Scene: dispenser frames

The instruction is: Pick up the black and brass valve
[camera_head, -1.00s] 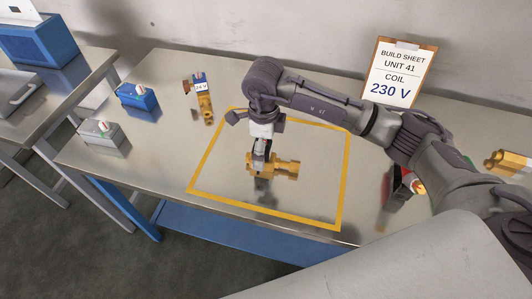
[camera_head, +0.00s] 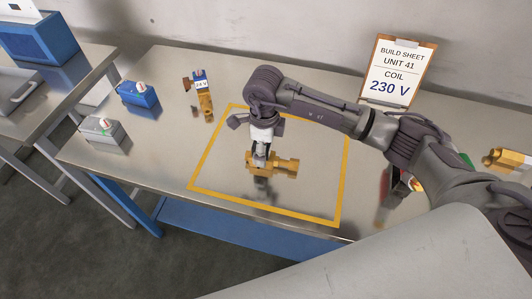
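A brass valve body (camera_head: 286,167) lies inside the yellow square on the steel bench, with a mirror reflection below it. No black part of it shows clearly; my gripper covers its upper middle. My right gripper (camera_head: 260,160) points down from the arm coming in from the right, with its fingers at the top of the valve. The fingers are too small and overlapped to tell whether they are closed on it. My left gripper is not in view.
A brass valve with a 24 V label (camera_head: 202,95) stands behind the yellow outline (camera_head: 212,148). A blue box (camera_head: 137,95) and a grey box (camera_head: 104,131) are at the left. A build sheet (camera_head: 397,72) reading 230 V stands at the back. More brass parts (camera_head: 506,160) are at the right.

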